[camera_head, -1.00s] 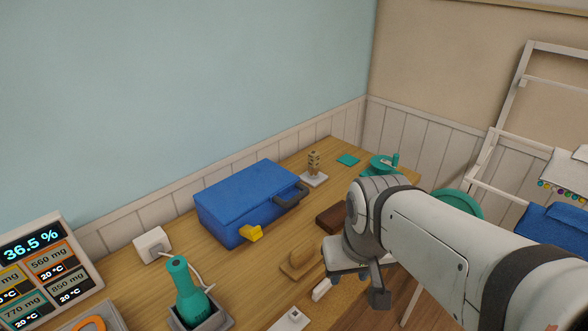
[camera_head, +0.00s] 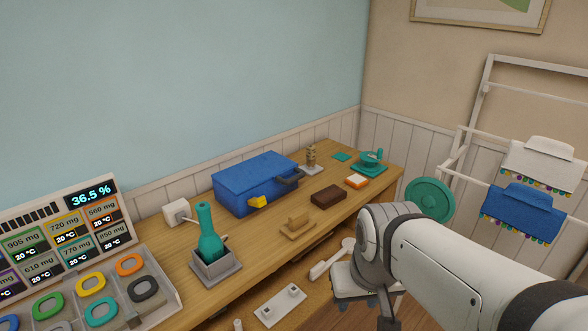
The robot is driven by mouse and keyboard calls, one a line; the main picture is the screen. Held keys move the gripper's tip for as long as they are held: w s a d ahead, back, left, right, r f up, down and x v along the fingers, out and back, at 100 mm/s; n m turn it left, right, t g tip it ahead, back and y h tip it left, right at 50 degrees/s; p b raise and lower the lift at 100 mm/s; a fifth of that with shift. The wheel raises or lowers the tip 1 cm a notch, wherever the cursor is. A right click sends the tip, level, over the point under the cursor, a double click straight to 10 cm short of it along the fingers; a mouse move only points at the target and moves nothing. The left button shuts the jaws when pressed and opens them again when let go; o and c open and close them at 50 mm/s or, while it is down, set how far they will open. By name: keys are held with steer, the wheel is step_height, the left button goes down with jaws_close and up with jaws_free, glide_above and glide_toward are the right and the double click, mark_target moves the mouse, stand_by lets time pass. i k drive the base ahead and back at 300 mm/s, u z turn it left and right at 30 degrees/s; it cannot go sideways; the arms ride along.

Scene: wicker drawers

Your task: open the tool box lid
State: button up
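The blue tool box (camera_head: 245,191) stands on the wooden table against the wall, with its lid (camera_head: 256,170) shut. A yellow latch (camera_head: 257,202) is on its front, and a dark handle (camera_head: 289,181) sits at the right of the front. My gripper (camera_head: 384,318) is at the lower edge of the picture, in front of the table and well apart from the tool box. My arm and the frame edge hide most of it, so its fingers cannot be made out clearly.
A teal bottle (camera_head: 209,235) stands in a grey holder left of the box. A wooden block (camera_head: 298,224) and a dark brown block (camera_head: 328,196) lie in front. A panel with coloured rings (camera_head: 91,284) is at the left. A white rack (camera_head: 466,150) stands right.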

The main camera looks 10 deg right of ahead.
mark_target(241, 178)
steer(key=u, duration=0.15)
steer(key=i, duration=0.9)
steer(key=z, duration=0.05)
